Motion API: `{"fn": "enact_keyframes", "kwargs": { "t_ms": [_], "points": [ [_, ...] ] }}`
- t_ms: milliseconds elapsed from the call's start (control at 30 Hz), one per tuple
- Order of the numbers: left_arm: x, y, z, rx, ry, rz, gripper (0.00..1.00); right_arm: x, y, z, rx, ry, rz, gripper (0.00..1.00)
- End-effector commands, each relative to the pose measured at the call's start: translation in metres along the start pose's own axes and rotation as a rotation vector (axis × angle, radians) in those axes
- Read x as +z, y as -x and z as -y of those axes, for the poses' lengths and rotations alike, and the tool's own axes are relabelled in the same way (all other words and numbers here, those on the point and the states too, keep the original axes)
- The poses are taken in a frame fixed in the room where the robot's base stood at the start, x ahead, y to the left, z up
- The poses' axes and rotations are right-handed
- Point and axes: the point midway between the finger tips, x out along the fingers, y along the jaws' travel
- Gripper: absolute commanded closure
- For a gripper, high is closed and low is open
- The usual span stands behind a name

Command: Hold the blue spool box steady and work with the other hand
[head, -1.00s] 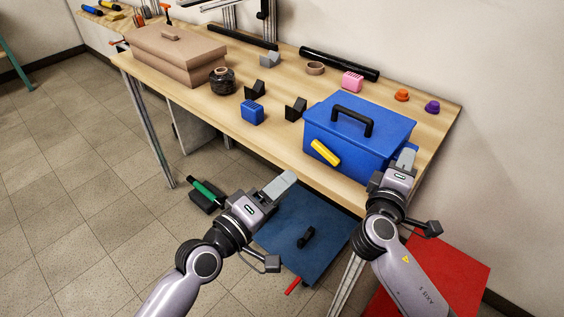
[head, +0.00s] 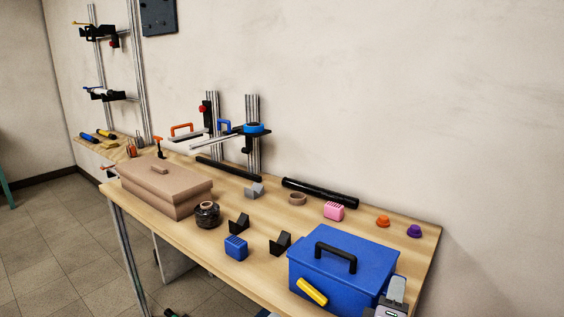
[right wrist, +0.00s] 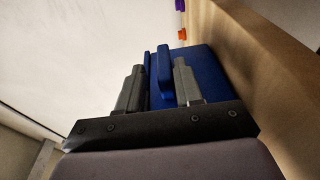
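The blue spool box (head: 365,272) stands lidded on the right part of the workbench, with a black handle (head: 336,254) on top and a yellow latch (head: 311,291) on its front. My right gripper (head: 396,285) is at the box's right end, partly cut off by the frame's lower edge. In the right wrist view its two fingers (right wrist: 157,85) are apart, with the blue box (right wrist: 196,58) showing between and beyond them. I cannot tell whether a finger touches the box. My left gripper is out of view.
Orange (head: 383,221) and purple (head: 414,231) pieces lie at the right.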

Motion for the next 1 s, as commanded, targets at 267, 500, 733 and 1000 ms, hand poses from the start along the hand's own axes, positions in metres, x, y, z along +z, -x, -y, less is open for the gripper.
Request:
{"fn": "enact_keyframes", "kwargs": {
  "t_ms": [267, 500, 733, 1000],
  "points": [
    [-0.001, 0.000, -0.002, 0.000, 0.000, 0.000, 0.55, 0.000, 0.000, -0.004, 0.002, -0.001, 0.001, 0.66],
    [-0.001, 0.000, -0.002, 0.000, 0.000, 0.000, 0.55, 0.000, 0.000, -0.004, 0.002, -0.002, 0.000, 0.36],
    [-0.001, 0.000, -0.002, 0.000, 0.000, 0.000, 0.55, 0.000, 0.004, -0.003, 0.001, -0.001, 0.000, 0.36],
    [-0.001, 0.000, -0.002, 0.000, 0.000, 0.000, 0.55, 0.000, 0.047, -0.003, -0.002, -0.002, -0.001, 0.36]
  ]
}}
